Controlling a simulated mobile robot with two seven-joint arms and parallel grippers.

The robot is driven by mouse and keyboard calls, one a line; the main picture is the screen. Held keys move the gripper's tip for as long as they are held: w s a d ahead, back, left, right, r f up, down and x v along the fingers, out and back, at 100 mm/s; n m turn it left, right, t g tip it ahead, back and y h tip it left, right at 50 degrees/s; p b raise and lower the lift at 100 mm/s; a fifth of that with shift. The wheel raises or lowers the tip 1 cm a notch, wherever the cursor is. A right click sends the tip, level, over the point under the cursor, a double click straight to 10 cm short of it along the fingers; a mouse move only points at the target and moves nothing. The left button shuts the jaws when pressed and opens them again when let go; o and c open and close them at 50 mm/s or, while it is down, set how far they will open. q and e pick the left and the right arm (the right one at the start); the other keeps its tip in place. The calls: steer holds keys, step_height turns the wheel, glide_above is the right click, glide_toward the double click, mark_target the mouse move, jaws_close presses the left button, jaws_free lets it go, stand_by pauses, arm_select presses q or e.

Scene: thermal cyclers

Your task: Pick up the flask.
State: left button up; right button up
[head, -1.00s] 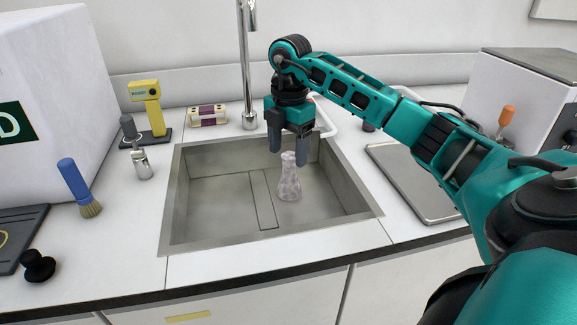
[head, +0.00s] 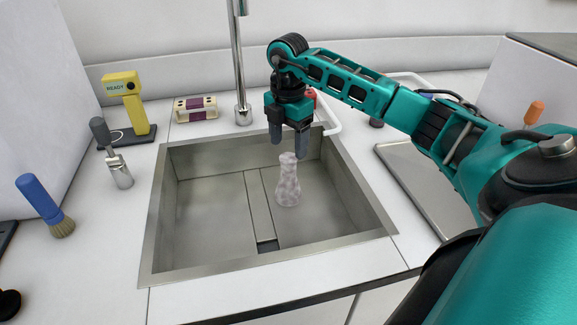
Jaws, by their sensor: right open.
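The flask (head: 288,187) is a pale, mottled conical vessel with a narrow neck. It stands upright in the metal sink (head: 205,205), right of the sink's middle. My right gripper (head: 289,146) points down above the flask, with its two dark fingers spread apart. The fingertips are close to the flask's mouth in the picture; I cannot tell the exact depth between them. Nothing is between the fingers that I can see. My left gripper is not in view.
The faucet (head: 239,70) rises behind the sink, left of my right gripper. A metal tray (head: 425,190) lies right of the sink.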

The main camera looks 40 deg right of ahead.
mark_target(288, 158)
step_height(288, 158, down, 8)
steer(key=shift+w+r, duration=0.15)
stand_by(0.3)
steer(key=shift+c, duration=0.2)
jaws_close()
stand_by(0.3)
